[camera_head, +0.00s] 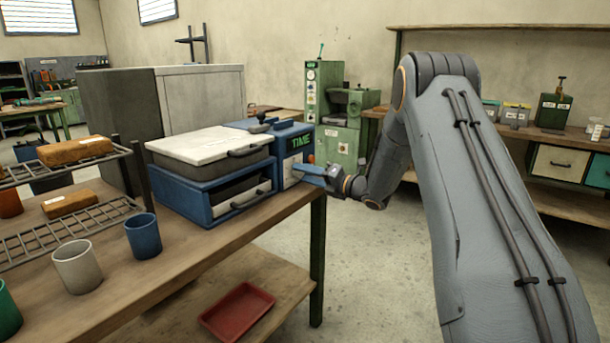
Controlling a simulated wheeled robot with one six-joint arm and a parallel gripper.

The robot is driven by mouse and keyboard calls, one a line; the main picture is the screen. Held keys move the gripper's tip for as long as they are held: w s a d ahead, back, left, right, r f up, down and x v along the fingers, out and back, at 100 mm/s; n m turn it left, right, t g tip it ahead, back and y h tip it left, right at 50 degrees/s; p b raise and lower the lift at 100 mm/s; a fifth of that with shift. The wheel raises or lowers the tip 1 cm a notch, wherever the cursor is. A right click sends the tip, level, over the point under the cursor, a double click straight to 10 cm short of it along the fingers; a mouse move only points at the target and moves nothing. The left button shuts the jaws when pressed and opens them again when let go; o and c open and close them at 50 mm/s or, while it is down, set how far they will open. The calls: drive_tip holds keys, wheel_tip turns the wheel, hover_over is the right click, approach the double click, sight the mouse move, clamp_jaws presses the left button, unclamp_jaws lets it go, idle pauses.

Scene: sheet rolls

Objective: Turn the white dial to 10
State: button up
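A blue machine (215,205) with a white lid (207,145) stands on the wooden bench. Its right front panel carries the green word TIME (300,141). My gripper (304,172) is at the lower part of this panel, below the word, reaching in from the right. The fingers look to be at or very near the panel; I cannot tell whether they touch it. The white dial cannot be made out clearly; the gripper covers much of the spot below the word. Whether the fingers are open or shut on something is too small to see.
A blue cup (143,236), a pale cup (78,267) and a wire rack (70,230) with orange-brown blocks stand left on the bench (190,262). A red tray (238,311) lies on the lower shelf. Open floor lies right of the bench.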

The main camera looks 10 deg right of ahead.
drive_tip(key=c, duration=0.6)
drive_tip(key=shift+m, duration=0.4)
drive_tip(key=m, duration=0.5)
drive_tip(key=shift+p, duration=0.4)
drive_tip(key=m+p, duration=0.1)
drive_tip(key=m, duration=0.4)
drive_tip(key=shift+m, duration=0.4)
drive_tip(key=m+p, duration=0.1)
drive_tip(key=m, duration=0.5)
drive_tip(key=shift+p, duration=0.4)
drive_tip(key=m+p, duration=0.1)
drive_tip(key=m, duration=0.5)
drive_tip(key=shift+m, duration=0.3)
